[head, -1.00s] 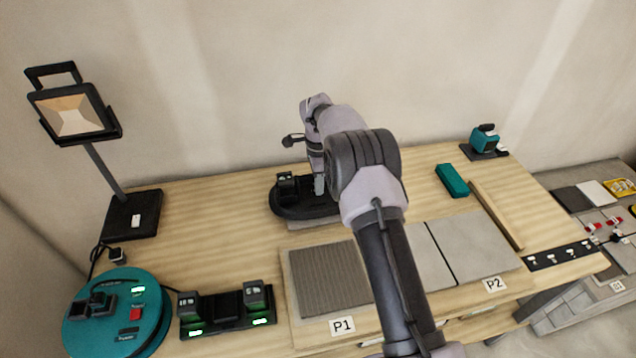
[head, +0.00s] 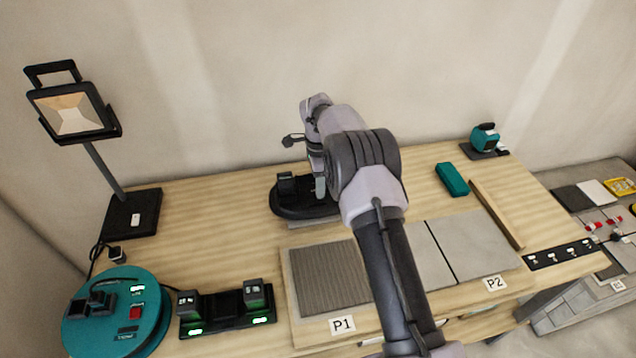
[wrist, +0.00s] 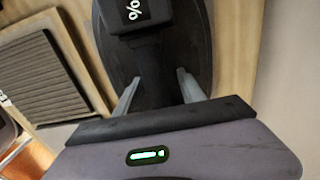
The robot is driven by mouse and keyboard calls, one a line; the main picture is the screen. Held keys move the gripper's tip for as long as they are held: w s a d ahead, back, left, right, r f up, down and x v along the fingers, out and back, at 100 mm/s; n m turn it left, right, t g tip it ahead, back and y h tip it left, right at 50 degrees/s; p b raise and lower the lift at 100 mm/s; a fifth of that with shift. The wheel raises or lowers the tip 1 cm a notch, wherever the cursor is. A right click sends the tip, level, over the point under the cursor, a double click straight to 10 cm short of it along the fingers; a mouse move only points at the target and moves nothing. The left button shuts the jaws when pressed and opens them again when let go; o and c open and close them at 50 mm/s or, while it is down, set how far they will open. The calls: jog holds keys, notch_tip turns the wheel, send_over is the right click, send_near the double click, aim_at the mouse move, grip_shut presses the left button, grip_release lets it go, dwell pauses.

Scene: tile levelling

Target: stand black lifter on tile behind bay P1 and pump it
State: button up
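The black lifter (head: 290,208) has a round black base and a battery block on top. In the head view it stands behind bay P1 (head: 328,278), on or partly over a pale grey tile (head: 298,224). In the wrist view its handle (wrist: 155,75) runs between the two grey fingers of my gripper (wrist: 158,82). The fingers are spread on either side of the handle, with what look like narrow gaps. In the head view my gripper (head: 320,186) is at the lifter's right side, and my arm hides part of the lifter.
A black dual charger (head: 228,310) and a teal round device (head: 118,315) stand front left. A work lamp (head: 132,215) is at the back left. Bay P2 (head: 470,245), a teal box (head: 452,180) and a wooden strip (head: 497,215) lie to the right. Bare wood lies left of the lifter.

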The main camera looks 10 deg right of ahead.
notch_tip(320, 180, up, 17)
jog(key=p, duration=0.6)
jog(key=shift+r, duration=0.2)
